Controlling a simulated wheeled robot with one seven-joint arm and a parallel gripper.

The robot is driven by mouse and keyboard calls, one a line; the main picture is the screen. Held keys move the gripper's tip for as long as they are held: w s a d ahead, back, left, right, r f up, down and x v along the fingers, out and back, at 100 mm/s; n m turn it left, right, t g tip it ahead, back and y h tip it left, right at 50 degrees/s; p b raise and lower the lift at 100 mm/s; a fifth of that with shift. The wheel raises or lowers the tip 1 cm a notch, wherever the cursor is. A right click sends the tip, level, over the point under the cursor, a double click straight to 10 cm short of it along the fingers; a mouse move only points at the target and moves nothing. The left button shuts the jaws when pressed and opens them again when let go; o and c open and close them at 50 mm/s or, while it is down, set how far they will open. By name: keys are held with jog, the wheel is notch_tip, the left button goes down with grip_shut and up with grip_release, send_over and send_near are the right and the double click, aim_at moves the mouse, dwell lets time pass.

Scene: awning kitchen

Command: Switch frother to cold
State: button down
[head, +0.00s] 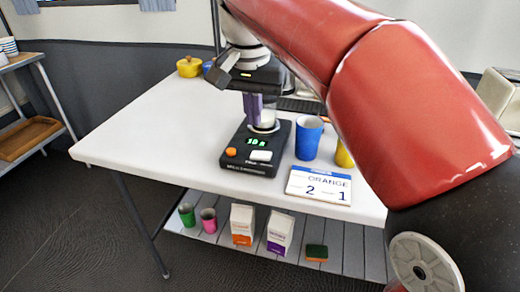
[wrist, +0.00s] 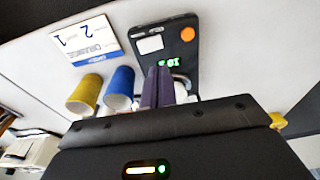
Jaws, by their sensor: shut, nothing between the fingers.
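A black device (head: 246,150), which I take to be the frother, lies on the white table. It has a lit green display (head: 258,141), a round orange button (head: 231,152) and a white rectangular button (head: 261,155). The display text is too small to read surely. In the wrist view the frother (wrist: 170,46) lies just beyond the fingertips. My gripper (head: 253,118) is shut and empty, with purple fingers pointing down over the frother's back end. The fingers also show in the wrist view (wrist: 158,72), close to a metallic ring or cup there. Whether they touch it I cannot tell.
A blue cup (head: 308,138) and a yellow cup (head: 343,156) stand right of the frother. A card marked ORANGE 2 1 (head: 318,186) lies in front of them. A yellow pot (head: 190,67) stands at the back. The table's left side is clear.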

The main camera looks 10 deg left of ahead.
jog(key=shift+r, duration=2.55)
